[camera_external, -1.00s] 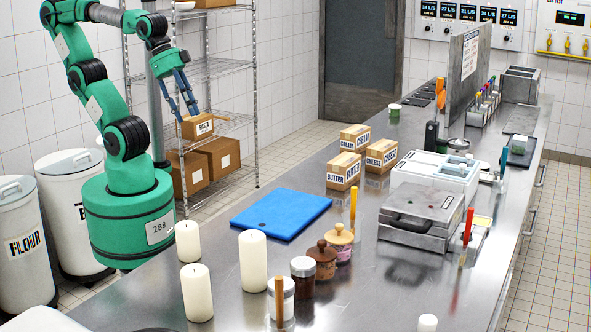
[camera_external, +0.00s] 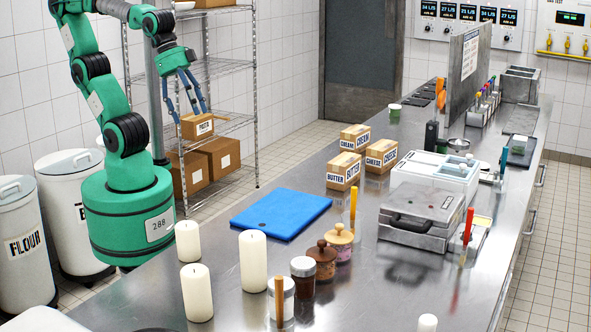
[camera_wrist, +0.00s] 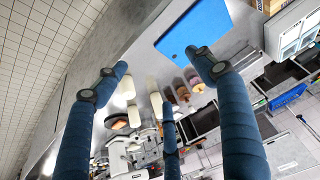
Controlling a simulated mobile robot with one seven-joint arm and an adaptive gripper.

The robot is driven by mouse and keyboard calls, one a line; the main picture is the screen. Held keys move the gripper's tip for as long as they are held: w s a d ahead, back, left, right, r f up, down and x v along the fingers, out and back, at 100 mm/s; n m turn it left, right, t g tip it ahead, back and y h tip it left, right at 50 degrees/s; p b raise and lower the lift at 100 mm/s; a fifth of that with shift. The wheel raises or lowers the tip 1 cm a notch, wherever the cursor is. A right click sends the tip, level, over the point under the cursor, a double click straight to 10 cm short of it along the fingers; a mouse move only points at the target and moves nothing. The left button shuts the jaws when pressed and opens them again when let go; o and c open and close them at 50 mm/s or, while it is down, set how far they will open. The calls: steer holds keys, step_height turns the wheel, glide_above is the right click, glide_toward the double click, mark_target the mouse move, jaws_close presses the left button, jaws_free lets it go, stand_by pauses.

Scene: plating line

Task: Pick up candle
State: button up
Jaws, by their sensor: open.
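Three white pillar candles stand upright on the near left of the steel counter: a short one by the edge (camera_external: 188,242), a medium one in front (camera_external: 196,293) and a tall one to the right (camera_external: 253,262). Which one is meant, I cannot tell. My gripper (camera_external: 187,106) is above and behind the candles, up by the wire shelf, with its blue fingers spread and nothing between them. In the wrist view, my gripper (camera_wrist: 160,72) is open, and pale candles (camera_wrist: 156,104) show small and far off between and beyond the fingers.
A blue cutting board (camera_external: 282,213) lies behind the tall candle. A dark jar (camera_external: 303,278), lidded pots (camera_external: 323,261) and a holder with a brown stick (camera_external: 281,302) stand close to its right. Labelled boxes (camera_external: 343,170) and a grey press (camera_external: 421,215) are farther back.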

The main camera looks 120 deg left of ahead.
steer(key=w+d+m+g+p, duration=0.1)
steer(key=w+d+p, duration=0.2)
steer(key=w+d, duration=0.3)
steer(key=m+g+p, duration=0.3)
steer(key=g+p, duration=0.1)
steer(key=p, duration=0.5)
glide_above(186, 225)
step_height(186, 225, down, 14)
steer(key=shift+d+f, duration=0.15)
steer(key=shift+f, duration=0.05)
steer(key=shift+f+b, duration=0.75)
steer(key=shift+f, duration=3.55)
